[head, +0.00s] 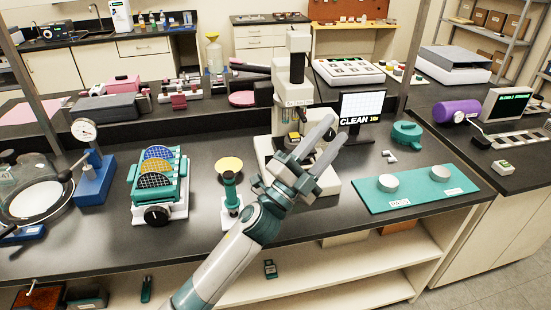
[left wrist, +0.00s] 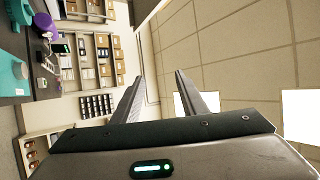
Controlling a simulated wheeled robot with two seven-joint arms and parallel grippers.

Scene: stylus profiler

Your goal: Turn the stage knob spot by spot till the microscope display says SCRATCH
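The microscope (head: 294,95) stands on the dark bench in the middle of the head view. Its display (head: 361,108) is lit, with CLEAN in large letters at the bottom. My left gripper (head: 324,143) is in front of the microscope, fingers pointing up and right toward the display. Its two fingers are apart with nothing between them, and the left wrist view also shows them apart and empty (left wrist: 160,98). The arm and gripper cover part of the microscope's base and stage, and I cannot make out the stage knob. My right gripper is not in view.
A teal mat (head: 415,188) with two grey pucks lies right of the microscope. A teal round part (head: 407,134) stands behind it. A teal wafer rack (head: 160,185), a yellow disc on a stand (head: 230,168) and a blue dial gauge (head: 94,172) stand to the left.

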